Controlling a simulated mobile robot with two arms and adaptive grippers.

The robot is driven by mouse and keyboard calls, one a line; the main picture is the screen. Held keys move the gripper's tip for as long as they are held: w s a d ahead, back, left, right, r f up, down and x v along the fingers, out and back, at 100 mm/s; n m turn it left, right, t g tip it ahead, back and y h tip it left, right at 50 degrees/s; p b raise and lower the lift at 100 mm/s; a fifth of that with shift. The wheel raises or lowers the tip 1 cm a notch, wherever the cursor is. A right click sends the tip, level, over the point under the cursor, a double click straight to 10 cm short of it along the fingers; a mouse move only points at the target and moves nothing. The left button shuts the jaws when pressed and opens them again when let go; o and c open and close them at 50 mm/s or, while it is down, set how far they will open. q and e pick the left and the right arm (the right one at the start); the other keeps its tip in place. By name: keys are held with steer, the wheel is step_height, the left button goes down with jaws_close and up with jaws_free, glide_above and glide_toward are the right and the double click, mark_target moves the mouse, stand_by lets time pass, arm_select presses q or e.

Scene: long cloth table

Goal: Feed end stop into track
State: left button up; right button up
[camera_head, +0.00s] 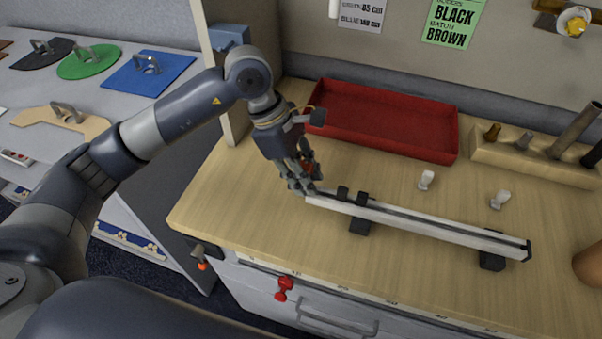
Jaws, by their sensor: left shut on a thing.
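A pale, straight track (440,229) with a dark groove lies across the wooden bench on two black supports. Two small black pieces stand on it near its left end, and its right end has a dark cap (528,250). My left gripper (310,188) is right at the left end of the track, pointing down. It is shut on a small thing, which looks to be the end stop. The fingers mostly hide it, so I cannot tell whether it touches the track or sits in the groove. My right gripper is not in view.
A red tray (384,123) lies behind the track. A wooden tool block (540,158) is at the right rear. The bench's front left is clear.

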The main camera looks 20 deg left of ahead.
arm_select(q)
steer(key=shift+d, duration=1.7)
steer(key=o, duration=1)
steer(key=shift+o, duration=0.2)
steer(key=v, duration=1.2)
steer(key=shift+s, duration=0.1)
steer(key=shift+r, duration=0.1)
